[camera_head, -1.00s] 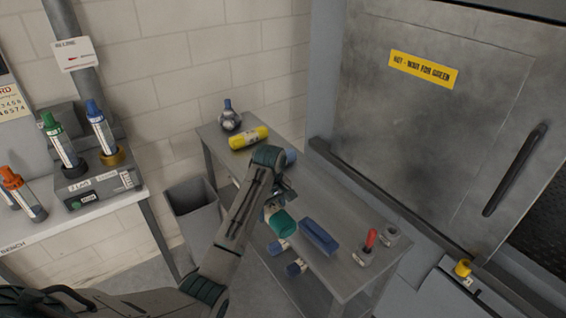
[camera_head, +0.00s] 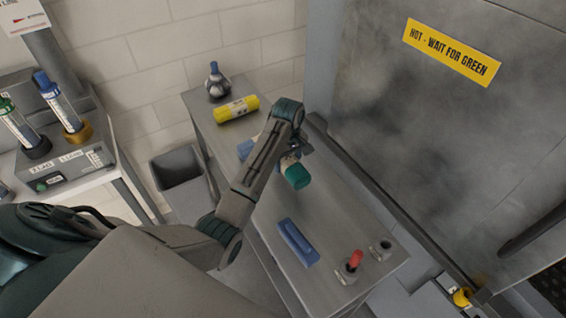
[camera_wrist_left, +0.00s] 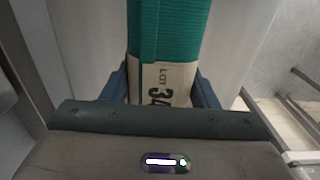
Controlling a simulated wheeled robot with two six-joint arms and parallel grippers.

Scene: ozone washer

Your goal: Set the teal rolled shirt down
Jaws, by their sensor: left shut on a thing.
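The teal rolled shirt (camera_head: 297,177) is a teal roll with a pale paper band, held in my left gripper (camera_head: 288,160) over the grey metal table. In the left wrist view the teal roll (camera_wrist_left: 170,32) points away from the palm, and its band reads "LOT" and a number that is partly cut off. The blue fingers of my left gripper (camera_wrist_left: 165,88) close on either side of the band. I cannot tell whether the roll touches the tabletop. My right gripper does not show.
The tabletop between the teal roll and the blue block is clear. A grey bin (camera_head: 178,168) stands to the left.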

